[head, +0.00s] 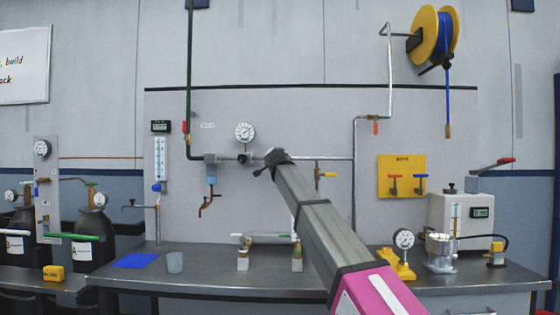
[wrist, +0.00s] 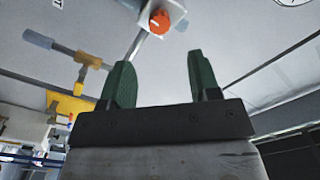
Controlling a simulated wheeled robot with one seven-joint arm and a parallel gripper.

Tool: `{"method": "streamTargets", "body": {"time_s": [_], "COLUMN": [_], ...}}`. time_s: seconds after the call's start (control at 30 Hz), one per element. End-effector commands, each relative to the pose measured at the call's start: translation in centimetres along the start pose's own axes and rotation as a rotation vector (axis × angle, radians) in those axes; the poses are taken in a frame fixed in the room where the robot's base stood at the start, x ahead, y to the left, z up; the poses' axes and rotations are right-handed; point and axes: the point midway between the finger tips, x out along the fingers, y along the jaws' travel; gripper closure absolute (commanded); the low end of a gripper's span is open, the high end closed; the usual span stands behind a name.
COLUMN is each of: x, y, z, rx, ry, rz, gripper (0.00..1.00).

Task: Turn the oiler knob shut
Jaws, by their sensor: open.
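An orange knob (wrist: 159,21) with a pale line on its face sits on a small grey block at the top of the wrist view, with a metal pipe running from the block. I take it for the oiler knob; I cannot make it out in the head view, where my arm covers part of the board. My gripper (wrist: 161,78) has its two green fingers spread, with nothing between them. The knob appears beyond the fingertips, between them in the picture and apart from them. In the head view my gripper (head: 270,163) is in front of the panel, beside the pipe.
A round gauge (head: 245,133) and a horizontal pipe are close to my gripper. The steel bench (head: 200,280) below carries a cup (head: 175,262), a blue cloth (head: 136,261) and small fittings.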

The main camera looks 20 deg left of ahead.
Motion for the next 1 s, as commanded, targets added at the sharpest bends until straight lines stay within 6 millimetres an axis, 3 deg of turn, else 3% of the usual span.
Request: {"method": "streamTargets", "body": {"time_s": [0.43, 0.6, 0.87, 1.0], "x": [7.8, 9.0, 9.0, 9.0], "y": [-0.1, 0.0, 0.1, 0.1], "z": [0.0, 0.0, 0.0, 0.0], "rx": [-0.001, -0.001, -0.001, -0.001], "ry": [-0.002, -0.002, -0.002, -0.002], "rz": [0.001, 0.000, 0.000, 0.000], "gripper": [0.44, 0.44, 0.44, 0.89]}}
